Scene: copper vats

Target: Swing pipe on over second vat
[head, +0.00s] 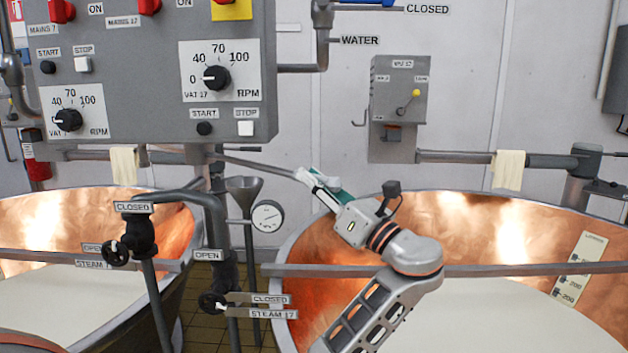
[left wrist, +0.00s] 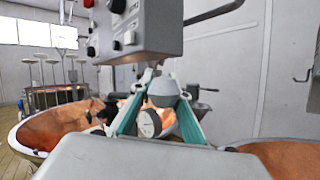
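A thin grey swing pipe (head: 258,165) runs right and slightly down from below the control box. Its right end meets my left gripper (head: 312,182), above the left rim of the right-hand copper vat (head: 455,220). In the left wrist view my left gripper's two teal fingers (left wrist: 163,78) stand apart, with a grey rounded shape (left wrist: 166,88) between them. I cannot tell whether they press on it or on the pipe. The left-hand copper vat (head: 40,225) also shows in the head view. Both vats hold pale liquid. My right gripper is not in view.
The control box (head: 150,85) hangs above left. A funnel (head: 243,188), a round gauge (head: 268,216) and valve pipes (head: 215,240) stand between the vats. A horizontal bar (head: 520,270) crosses the right-hand vat. A small wall box (head: 398,110) is behind it.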

